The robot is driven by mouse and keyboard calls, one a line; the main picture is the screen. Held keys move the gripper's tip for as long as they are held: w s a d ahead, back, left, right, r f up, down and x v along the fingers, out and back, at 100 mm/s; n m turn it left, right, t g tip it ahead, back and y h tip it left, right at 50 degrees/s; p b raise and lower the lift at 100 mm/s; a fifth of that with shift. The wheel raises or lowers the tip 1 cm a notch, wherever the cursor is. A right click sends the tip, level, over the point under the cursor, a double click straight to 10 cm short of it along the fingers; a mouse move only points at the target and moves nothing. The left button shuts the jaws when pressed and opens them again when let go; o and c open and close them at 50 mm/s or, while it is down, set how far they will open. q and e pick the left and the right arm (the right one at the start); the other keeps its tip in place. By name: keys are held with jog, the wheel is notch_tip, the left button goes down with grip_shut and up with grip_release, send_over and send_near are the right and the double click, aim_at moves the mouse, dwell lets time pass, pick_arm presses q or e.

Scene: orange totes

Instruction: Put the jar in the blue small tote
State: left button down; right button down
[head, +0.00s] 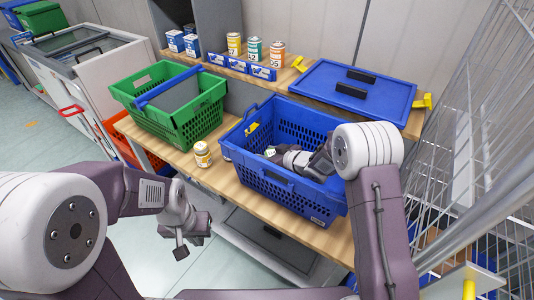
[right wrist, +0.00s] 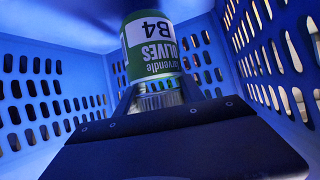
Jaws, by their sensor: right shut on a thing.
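A jar (right wrist: 150,48) with a green and white label reading "OLIVES" and "B4" and a metal lid is inside the blue tote (head: 300,190). My right gripper (right wrist: 158,97) is shut on the jar at its lid end, and blue perforated walls surround it in the right wrist view. In the head view, my right gripper (head: 279,154) reaches into the tote, and only a small part of the jar (head: 270,152) shows. Whether the jar touches the tote floor is unclear. My left gripper (head: 187,247) hangs in front of the table, apart from everything; its jaw opening is unclear.
A jar with a yellow label (head: 203,154) stands on the wooden table (head: 237,187), left of the blue tote. A green basket (head: 190,125) is further left. Several cans and a blue lid (head: 353,88) are on the back shelf. A wire cage (head: 475,140) stands at right.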

jog(key=c, duration=0.7)
grip_release()
jog(key=shift+r+p, duration=0.3)
jog(key=shift+r, duration=0.15)
jog(key=p+v, duration=0.1)
jog(key=v, duration=0.6)
jog(key=shift+r, duration=0.25)
jog(key=shift+s+d, duration=0.15)
jog(key=shift+s, duration=0.05)
